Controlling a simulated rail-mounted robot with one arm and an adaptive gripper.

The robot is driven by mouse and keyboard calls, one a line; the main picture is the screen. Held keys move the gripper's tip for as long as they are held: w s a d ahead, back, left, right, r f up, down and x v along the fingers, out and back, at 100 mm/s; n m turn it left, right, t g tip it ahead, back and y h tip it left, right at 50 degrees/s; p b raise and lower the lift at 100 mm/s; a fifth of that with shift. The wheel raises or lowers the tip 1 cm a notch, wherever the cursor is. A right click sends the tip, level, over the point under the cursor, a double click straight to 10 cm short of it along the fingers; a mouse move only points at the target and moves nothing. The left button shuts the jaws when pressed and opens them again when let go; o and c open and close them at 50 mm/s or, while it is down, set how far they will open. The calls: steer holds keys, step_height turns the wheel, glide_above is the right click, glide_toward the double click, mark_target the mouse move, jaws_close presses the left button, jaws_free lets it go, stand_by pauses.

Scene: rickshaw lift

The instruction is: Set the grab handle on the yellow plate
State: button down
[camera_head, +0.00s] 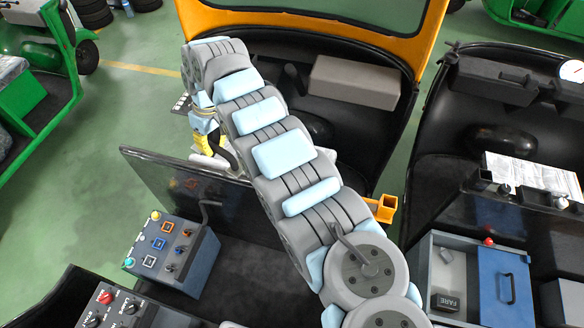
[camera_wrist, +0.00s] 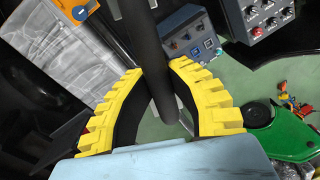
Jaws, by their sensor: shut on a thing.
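My gripper (camera_wrist: 159,76) shows in the wrist view with its ridged yellow fingers on either side of a dark bar, the grab handle (camera_wrist: 154,45). The fingers are shut on it. The handle runs from the top edge down between the fingers, with its rounded lower end toward my palm. In the head view my gripper (camera_head: 204,143) is left of centre, over the dark panel's upper edge, partly hidden by my arm. An orange-yellow patch (camera_wrist: 62,8) shows at the wrist view's top left; I cannot tell whether it is the yellow plate.
A dark upright panel (camera_head: 140,172) stands below my gripper. A blue-grey control box (camera_head: 172,250) with buttons and a lever is at lower left. An orange bracket (camera_head: 386,208) is right of my arm. A grey drawer unit (camera_head: 430,275) stands at right. Green floor lies at left.

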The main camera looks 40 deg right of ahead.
steer(key=s+d+f+n+g+b, duration=0.1)
steer(key=s+d+f+n, duration=0.1)
steer(key=s+d+f, duration=0.6)
steer(key=s+d+f+n+b, duration=0.2)
steer(key=s+d+f, duration=0.25)
steer(key=d, duration=0.65)
steer(key=shift+w+d+b+x, duration=0.1)
steer(key=shift+d+b+x, duration=0.1)
steer(key=shift+b+x, duration=0.7)
steer(key=shift+w+d+b+x, duration=0.2)
steer(key=shift+b+x, duration=0.35)
steer(key=shift+x, duration=0.75)
steer(key=shift+w+d+b+x, duration=0.1)
steer(key=shift+d+b+x, duration=0.1)
steer(key=shift+b+x, duration=0.75)
steer(key=shift+a+f+p, duration=0.1)
steer(key=shift+f+p, duration=0.2)
steer(key=shift+p, duration=0.6)
steer(key=shift+w+d+b+x, duration=0.1)
steer(key=shift+d+b+x, duration=0.1)
steer(key=shift+b+x, duration=0.65)
steer(key=shift+w+d+b+x, duration=0.15)
steer(key=shift+b+x, duration=0.3)
steer(key=shift+x, duration=0.8)
